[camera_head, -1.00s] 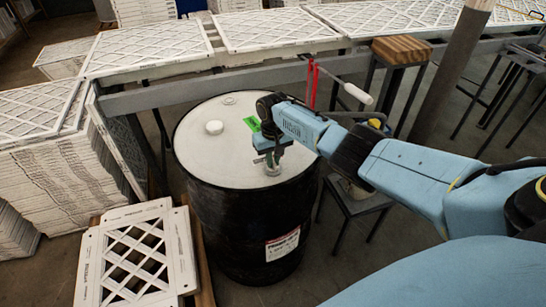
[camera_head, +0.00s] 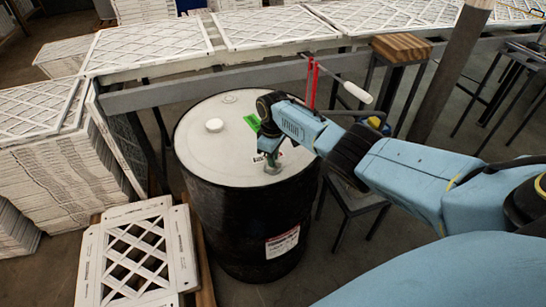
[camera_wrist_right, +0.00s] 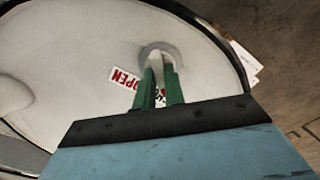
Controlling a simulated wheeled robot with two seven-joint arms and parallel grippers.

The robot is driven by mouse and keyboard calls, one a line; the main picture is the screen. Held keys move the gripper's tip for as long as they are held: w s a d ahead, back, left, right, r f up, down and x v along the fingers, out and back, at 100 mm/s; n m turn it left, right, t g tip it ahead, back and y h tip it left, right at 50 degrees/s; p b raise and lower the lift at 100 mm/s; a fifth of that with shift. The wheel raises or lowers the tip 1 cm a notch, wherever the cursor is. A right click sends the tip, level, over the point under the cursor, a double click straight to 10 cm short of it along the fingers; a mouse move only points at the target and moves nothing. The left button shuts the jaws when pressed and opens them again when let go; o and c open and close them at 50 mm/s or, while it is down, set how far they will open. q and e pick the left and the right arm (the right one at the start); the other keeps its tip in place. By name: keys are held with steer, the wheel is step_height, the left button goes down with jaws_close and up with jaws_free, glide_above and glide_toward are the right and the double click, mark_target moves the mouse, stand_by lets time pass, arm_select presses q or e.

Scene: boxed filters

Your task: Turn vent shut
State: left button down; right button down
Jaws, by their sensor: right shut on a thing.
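A black drum (camera_head: 235,225) with a pale grey lid (camera_head: 195,152) stands in the middle of the head view. The small vent (camera_head: 272,170) is near the right edge of the lid, mostly hidden by my right gripper (camera_head: 270,163). In the right wrist view, the green fingers of the right gripper (camera_wrist_right: 159,75) are shut on the vent, inside a grey ring (camera_wrist_right: 176,55) on the lid. A white label reading OPEN (camera_wrist_right: 124,78) lies left of the fingers; another marking is partly hidden behind them. My left gripper is not in view.
Stacked white filters (camera_head: 60,165) and a lattice frame (camera_head: 135,255) stand left.

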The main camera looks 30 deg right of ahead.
stand_by(0.5)
steer(key=c, duration=1.5)
jaws_free()
steer(key=shift+r, duration=0.1)
steer(key=shift+r, duration=0.35)
step_height(320, 180, up, 13)
steer(key=shift+f+p, duration=0.2)
steer(key=shift+p, duration=0.7)
steer(key=shift+a+f, duration=0.1)
